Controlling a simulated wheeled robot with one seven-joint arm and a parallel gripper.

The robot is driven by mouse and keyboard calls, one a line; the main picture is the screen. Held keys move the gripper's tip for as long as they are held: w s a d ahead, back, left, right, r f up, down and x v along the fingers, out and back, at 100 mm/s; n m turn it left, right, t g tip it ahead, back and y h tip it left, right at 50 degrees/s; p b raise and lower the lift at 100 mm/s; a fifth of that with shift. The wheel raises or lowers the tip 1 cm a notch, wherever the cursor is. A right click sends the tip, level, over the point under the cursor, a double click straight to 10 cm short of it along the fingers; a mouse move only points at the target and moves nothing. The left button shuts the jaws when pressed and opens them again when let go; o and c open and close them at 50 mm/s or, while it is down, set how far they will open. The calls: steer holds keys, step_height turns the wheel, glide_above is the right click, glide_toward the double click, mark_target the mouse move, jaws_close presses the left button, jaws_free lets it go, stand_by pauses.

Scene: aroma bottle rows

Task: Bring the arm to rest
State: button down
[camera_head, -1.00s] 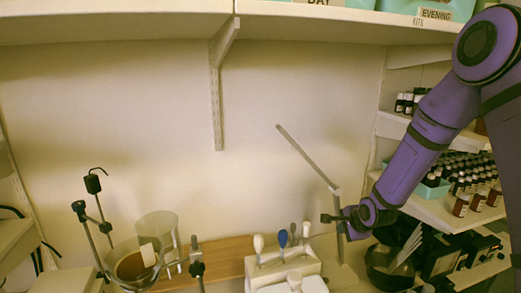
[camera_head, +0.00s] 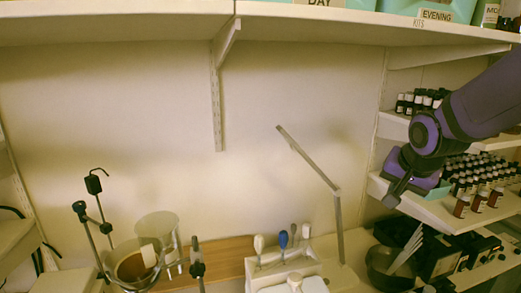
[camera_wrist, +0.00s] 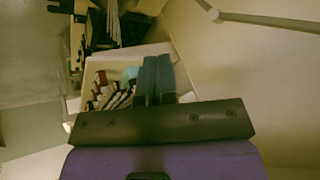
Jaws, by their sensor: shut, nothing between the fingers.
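My purple arm reaches in from the right in the head view. My gripper (camera_head: 393,200) is in front of the shelves on the right, beside the middle shelf with the bottle rows. In the wrist view my gripper (camera_wrist: 155,80) shows its two fingers side by side, shut with nothing between them. Part of the shelf behind is hidden by my arm and wrist.
Rows of small brown bottles (camera_head: 478,178) stand on the right shelf (camera_head: 437,214). Below are a dark bowl (camera_head: 388,268) and black boxes. A thin angled lamp arm (camera_head: 310,160) stands near my gripper. A glass vessel (camera_head: 135,268) is at left.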

steer(key=s+r+n, duration=0.3)
steer(key=s+r, duration=0.1)
steer(key=s, duration=0.6)
steer(key=s+r+n, duration=0.3)
steer(key=s+r, duration=0.1)
steer(key=s, duration=0.6)
steer(key=shift+d+n+g, duration=0.25)
steer(key=shift+n+g, duration=0.05)
steer(key=shift+g, duration=0.1)
steer(key=shift+s, duration=0.1)
